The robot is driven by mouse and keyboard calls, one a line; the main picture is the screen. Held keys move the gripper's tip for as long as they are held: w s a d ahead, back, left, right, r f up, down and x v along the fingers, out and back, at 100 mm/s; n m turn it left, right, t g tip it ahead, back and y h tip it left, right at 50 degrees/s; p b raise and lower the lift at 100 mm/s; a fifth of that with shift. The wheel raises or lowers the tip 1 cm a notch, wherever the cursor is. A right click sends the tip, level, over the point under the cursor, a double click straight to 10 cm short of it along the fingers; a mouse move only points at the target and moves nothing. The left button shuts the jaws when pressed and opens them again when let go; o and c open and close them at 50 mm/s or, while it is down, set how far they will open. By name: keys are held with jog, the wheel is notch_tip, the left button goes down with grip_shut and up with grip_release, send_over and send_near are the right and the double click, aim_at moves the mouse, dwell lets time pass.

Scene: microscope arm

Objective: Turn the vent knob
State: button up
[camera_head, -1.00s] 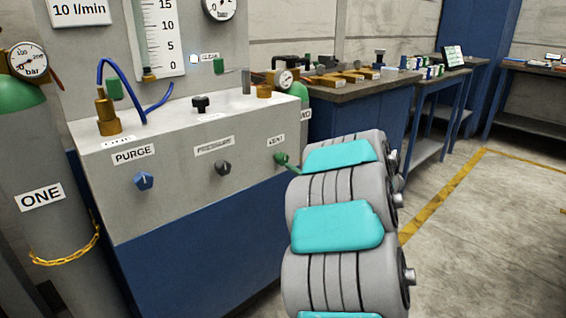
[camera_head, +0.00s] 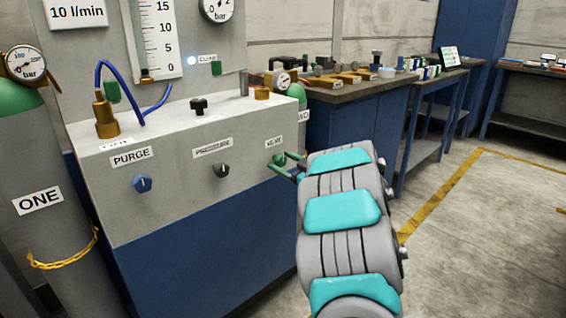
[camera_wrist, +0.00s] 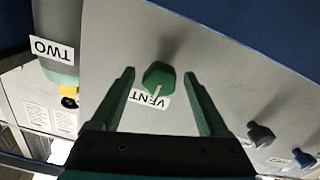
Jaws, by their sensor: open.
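The green vent knob (camera_head: 279,159) is on the front of the grey panel, under the VENT label (camera_head: 274,143). In the wrist view the picture is upside down, and the green knob (camera_wrist: 159,77) with its pale pointer line lies between my two green fingers, nearer their tips. My gripper (camera_head: 282,163) is open at the panel front, one finger on each side of the knob. It also shows in the wrist view (camera_wrist: 159,73), with a gap between each finger and the knob. I cannot tell how deep the fingers reach past the knob.
The dark pressure knob (camera_head: 222,170) and blue purge knob (camera_head: 142,183) sit left of the vent knob. Gas cylinder ONE (camera_head: 40,205) stands at left, and a cylinder labelled TWO (camera_wrist: 62,65) is beside the panel. Open floor (camera_head: 480,240) lies at right.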

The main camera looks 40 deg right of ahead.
grip_shut()
dwell(0.7)
